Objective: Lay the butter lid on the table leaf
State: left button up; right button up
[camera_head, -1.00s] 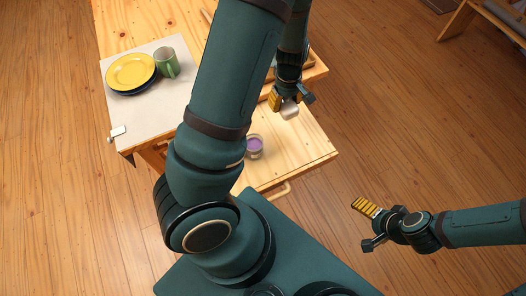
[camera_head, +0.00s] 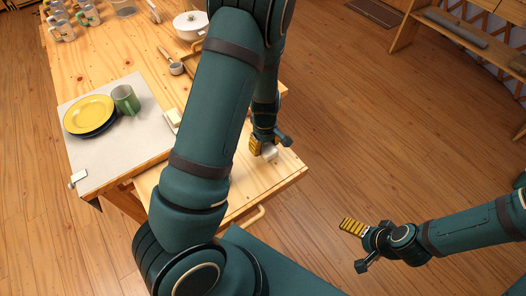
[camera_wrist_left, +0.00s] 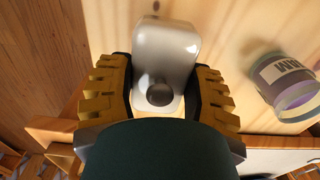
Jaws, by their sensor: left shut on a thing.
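The butter lid (camera_head: 269,153) is a pale grey, rounded box with a knob. My left gripper (camera_head: 261,151) is shut on it, over the right part of the table leaf (camera_head: 282,172). In the left wrist view the lid (camera_wrist_left: 165,55) sits between the two yellow-padded fingers (camera_wrist_left: 160,90), knob facing the camera. Bare wood of the leaf (camera_wrist_left: 225,30) shows around it. I cannot tell whether the lid touches the leaf. My right gripper (camera_head: 351,228) is off to the right above the floor, apart from the table; its finger gap is not clear.
A labelled jar (camera_wrist_left: 285,80) with purple contents stands right of the lid in the wrist view; my arm hides it in the head view. A mat (camera_head: 125,153) holds a yellow plate (camera_head: 89,114) and green mug (camera_head: 126,100).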

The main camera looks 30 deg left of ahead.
aim_at(265, 150)
pick_arm(q)
jog(key=shift+f+b, duration=0.45)
jog(key=shift+f, duration=1.1)
jog(key=shift+f, duration=0.15)
jog(key=o, duration=1.2)
